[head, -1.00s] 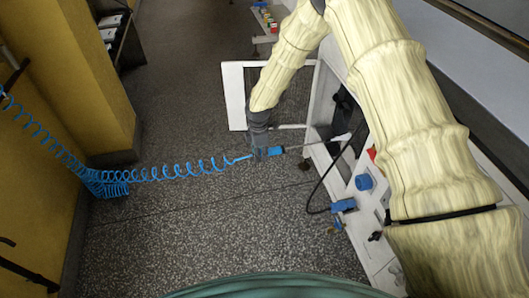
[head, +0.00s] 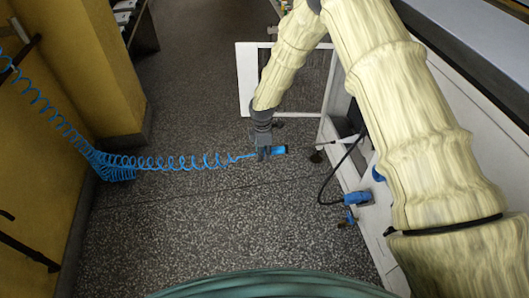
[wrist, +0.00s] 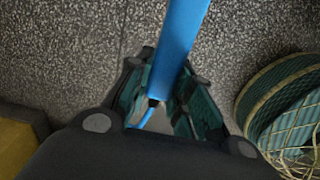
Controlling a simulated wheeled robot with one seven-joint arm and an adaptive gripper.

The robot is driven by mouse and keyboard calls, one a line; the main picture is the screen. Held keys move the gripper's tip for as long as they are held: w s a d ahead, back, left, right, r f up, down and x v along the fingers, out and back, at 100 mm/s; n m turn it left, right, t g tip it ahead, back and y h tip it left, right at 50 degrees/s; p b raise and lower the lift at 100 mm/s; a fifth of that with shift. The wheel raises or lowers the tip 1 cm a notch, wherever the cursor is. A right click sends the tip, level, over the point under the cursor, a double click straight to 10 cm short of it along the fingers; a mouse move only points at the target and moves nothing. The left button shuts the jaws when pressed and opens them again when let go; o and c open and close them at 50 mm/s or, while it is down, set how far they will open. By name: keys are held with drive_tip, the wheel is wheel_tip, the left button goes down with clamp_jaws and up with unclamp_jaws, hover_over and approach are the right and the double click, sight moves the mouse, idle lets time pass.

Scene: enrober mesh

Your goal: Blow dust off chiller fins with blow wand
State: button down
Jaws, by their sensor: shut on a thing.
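In the head view my gripper (head: 266,152) hangs above the floor, left of the white machine, shut on the blow wand's blue handle (head: 279,150). In the wrist view the blue handle (wrist: 178,45) runs up between the teal finger pads. A coiled blue air hose (head: 170,162) runs left from the gripper toward the yellow wall. The white machine frame (head: 372,225) stands at right, its dark opening partly behind my arm. I cannot make out the chiller fins or dust.
A white open panel (head: 246,80) stands beyond the gripper. A blue connector (head: 357,198) with a black cable sits on the machine's near side. Yellow cabinets (head: 100,70) line the left. The speckled floor (head: 210,220) between is clear.

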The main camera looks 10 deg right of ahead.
sight(278, 148)
drive_tip(key=shift+f, duration=0.35)
drive_tip(key=shift+w+d+b, duration=0.15)
drive_tip(key=shift+d+b, duration=0.9)
drive_tip(key=shift+d, duration=1.85)
drive_tip(key=s+p, duration=0.5)
drive_tip(key=s, duration=0.5)
drive_tip(key=shift+s+d, duration=0.2)
drive_tip(key=shift+s, duration=0.05)
idle(0.7)
drive_tip(key=shift+a, duration=0.1)
